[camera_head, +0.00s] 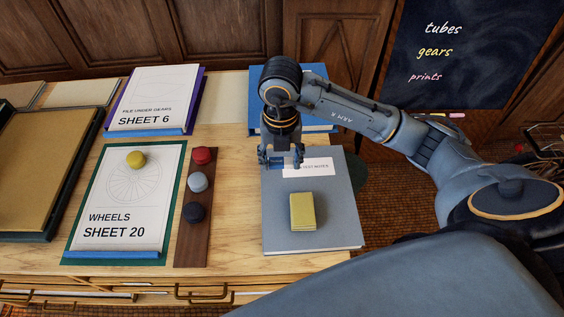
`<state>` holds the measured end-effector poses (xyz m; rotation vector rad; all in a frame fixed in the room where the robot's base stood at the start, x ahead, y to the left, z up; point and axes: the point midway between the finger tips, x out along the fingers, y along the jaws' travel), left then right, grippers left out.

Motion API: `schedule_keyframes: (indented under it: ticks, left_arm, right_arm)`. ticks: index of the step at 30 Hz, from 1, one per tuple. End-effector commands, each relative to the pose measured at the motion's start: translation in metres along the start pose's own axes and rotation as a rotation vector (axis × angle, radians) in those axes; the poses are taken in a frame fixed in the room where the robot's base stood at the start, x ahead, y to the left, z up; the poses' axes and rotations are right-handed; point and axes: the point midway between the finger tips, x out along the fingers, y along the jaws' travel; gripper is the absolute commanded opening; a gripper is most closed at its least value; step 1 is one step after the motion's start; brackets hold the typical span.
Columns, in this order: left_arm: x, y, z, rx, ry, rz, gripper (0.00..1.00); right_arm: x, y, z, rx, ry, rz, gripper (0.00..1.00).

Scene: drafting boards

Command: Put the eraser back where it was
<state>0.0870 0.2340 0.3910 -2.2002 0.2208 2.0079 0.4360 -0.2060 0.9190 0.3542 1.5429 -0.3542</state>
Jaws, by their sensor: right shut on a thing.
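My right gripper (281,161) points down over the upper part of the grey book (340,228). It is shut on a small blue thing (277,163), which seems to be the eraser. The fingers hide much of it, and I cannot tell whether it touches the cover. A white label (318,167) lies beside the fingers, partly covered by them. A yellow block (302,211) lies lower on the same book, apart from the gripper. My left gripper is not in view.
Left of the book, a dark wooden strip (192,240) holds red, grey and black round pieces. A yellow round piece (135,160) lies on the Sheet 20 board (125,205). The Sheet 6 board (155,95) and a blue book (318,85) are behind. A chalkboard (470,50) stands back right.

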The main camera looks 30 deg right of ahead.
Motion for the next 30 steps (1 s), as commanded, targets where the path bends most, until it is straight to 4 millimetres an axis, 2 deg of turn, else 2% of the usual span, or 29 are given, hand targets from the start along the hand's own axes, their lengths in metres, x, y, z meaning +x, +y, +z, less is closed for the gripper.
schedule_keyframes:
  ticks: [3,6,14,21,30]
  left_arm:
    - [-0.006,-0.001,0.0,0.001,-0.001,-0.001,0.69]
    - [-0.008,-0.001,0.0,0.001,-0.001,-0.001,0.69]
    - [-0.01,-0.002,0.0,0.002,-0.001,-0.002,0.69]
    - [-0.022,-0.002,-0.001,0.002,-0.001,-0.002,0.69]
    - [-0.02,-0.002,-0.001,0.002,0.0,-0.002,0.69]
  right_arm:
    - [0.024,-0.003,0.019,0.002,0.005,-0.005,0.32]
    - [0.039,-0.003,0.033,0.001,0.004,-0.002,0.32]
    - [0.059,-0.005,0.049,-0.001,0.002,-0.001,0.32]
    - [0.088,-0.005,0.049,-0.002,0.003,0.0,0.32]
    - [0.092,-0.004,0.05,-0.003,0.0,0.001,0.32]
